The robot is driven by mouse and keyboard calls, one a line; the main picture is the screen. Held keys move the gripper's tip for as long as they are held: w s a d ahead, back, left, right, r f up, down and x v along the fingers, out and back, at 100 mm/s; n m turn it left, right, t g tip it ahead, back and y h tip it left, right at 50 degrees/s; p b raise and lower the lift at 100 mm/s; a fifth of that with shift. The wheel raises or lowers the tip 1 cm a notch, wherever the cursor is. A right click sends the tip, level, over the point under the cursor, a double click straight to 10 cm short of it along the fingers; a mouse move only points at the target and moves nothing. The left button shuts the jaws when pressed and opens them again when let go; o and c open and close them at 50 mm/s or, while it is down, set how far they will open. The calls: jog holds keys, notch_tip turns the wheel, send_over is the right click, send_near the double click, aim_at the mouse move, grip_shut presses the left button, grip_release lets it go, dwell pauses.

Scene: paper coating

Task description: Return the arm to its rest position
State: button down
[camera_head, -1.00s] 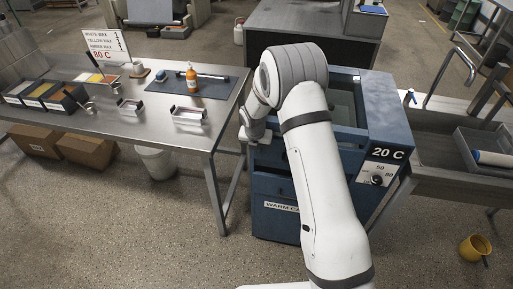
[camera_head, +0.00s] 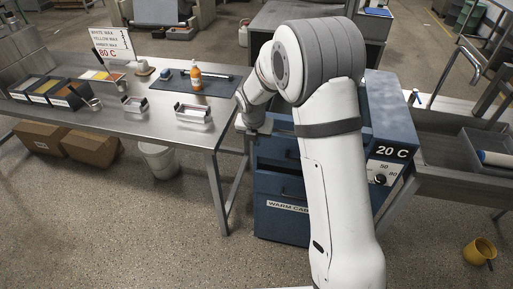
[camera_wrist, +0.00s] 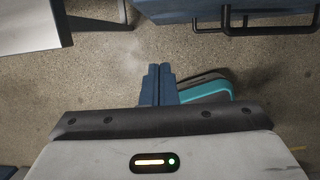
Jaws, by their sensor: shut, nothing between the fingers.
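My white arm fills the middle of the head view, bent at a grey-banded elbow in front of the blue cabinet (camera_head: 392,120). My gripper is small and partly unclear in the head view (camera_head: 252,127), between the cabinet's left side and the steel table (camera_head: 130,125). In the wrist view my gripper (camera_wrist: 158,72) has its two blue fingers together with nothing between them, above the speckled floor. A dark and teal curved piece (camera_wrist: 208,90) shows beside the fingers; I cannot tell what it is.
The cabinet's lower edge and dark handles (camera_wrist: 268,28) lie beyond the fingers. The steel table carries wax trays (camera_head: 45,90), metal holders (camera_head: 193,114) and an orange bottle (camera_head: 196,77). A yellow mug (camera_head: 479,251) lies on the floor at right. Front-left floor is clear.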

jog(key=s+d+r+m, duration=0.8)
jog(key=s+r+m, duration=0.5)
jog(key=r+m, duration=0.15)
jog(key=s+d+r+m, duration=0.1)
jog(key=s+d+m, duration=0.1)
jog(key=s+m, duration=0.7)
jog(key=s+d+r+m, duration=0.2)
jog(key=s+m, duration=0.7)
jog(key=shift+s+d+t+y, duration=0.25)
jog(key=shift+d+t+y, duration=0.15)
jog(key=shift+r+m, duration=0.1)
jog(key=shift+m, duration=0.15)
